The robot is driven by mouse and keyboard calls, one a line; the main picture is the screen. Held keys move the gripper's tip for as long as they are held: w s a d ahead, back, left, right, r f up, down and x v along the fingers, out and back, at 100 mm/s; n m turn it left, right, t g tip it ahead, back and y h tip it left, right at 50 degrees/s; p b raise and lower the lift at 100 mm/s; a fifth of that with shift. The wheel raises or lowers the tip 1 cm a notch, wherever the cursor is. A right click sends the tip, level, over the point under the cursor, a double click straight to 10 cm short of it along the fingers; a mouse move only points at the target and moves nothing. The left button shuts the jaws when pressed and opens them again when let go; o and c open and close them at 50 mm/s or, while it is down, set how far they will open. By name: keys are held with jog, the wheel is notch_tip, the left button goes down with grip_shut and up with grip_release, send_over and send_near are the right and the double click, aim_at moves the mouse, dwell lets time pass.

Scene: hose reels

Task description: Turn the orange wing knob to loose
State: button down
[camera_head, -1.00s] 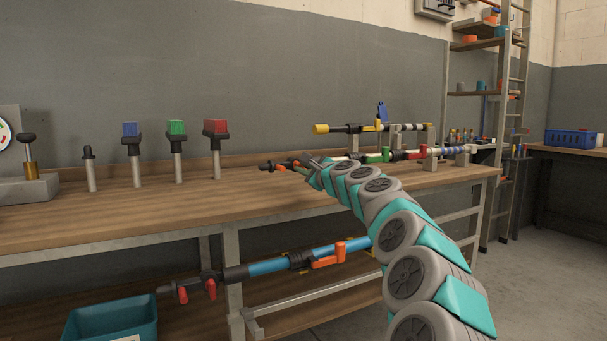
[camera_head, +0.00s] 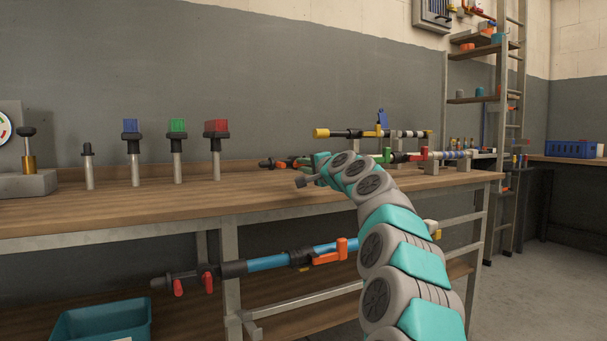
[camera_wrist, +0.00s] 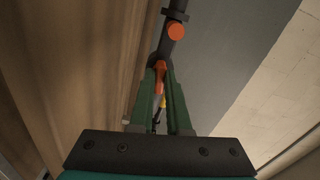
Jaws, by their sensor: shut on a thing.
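An orange wing knob (camera_wrist: 160,76) stands on a dark pipe fitting in the wrist view. My gripper (camera_wrist: 160,72) has its two green fingers closed on both sides of it, near their tips. A second orange knob (camera_wrist: 176,31) sits farther along the same dark pipe (camera_wrist: 172,47), apart from the fingers. In the head view my gripper (camera_head: 301,162) is at the left part of the front pipe line above the bench, by its dark end (camera_head: 270,163). My arm and its small size there hide the contact.
The wooden bench (camera_head: 110,213) has several posts on the left, with blue, green (camera_head: 177,125) and red tops. A yellow-ended pipe (camera_head: 321,133) runs behind my gripper. A blue pipe (camera_head: 270,262) with orange and red handles hangs below. A teal bin (camera_head: 105,318) is at lower left.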

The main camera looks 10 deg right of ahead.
jog(key=shift+f+n+b, duration=0.2)
jog(key=shift+n+b, duration=0.4)
jog(key=shift+n, duration=0.5)
jog(key=shift+r, duration=0.1)
jog(key=c, duration=0.9)
grip_release()
jog(key=shift+s, duration=0.1)
